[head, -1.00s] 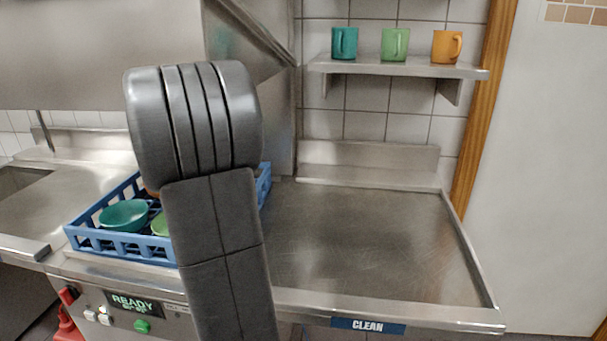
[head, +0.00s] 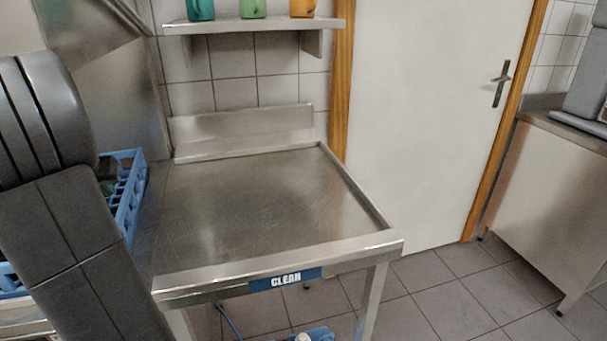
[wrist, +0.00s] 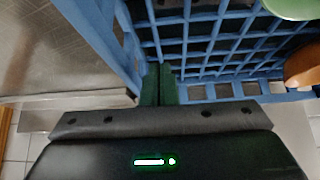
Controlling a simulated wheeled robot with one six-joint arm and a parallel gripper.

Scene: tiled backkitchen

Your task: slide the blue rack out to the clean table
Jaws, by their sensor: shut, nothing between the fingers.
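The blue rack (head: 127,212) is at the left of the head view, largely hidden behind my arm. Its right side lies along the left edge of the clean table (head: 250,205), a bare steel top with a blue "CLEAN" label. In the wrist view the rack's lattice floor and walls (wrist: 205,28) fill the upper part. A light green dish (wrist: 290,8) and an orange piece (wrist: 303,66) are partly visible in it. My gripper (wrist: 160,72) is shut and empty, its dark green fingers close to a corner of the rack. Whether they touch it is unclear.
A wall shelf (head: 255,27) with teal, green and orange mugs is above the table. The table has a raised back and right rim. A white door (head: 425,110) and a steel counter (head: 555,185) stand to the right, with free tiled floor before them.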

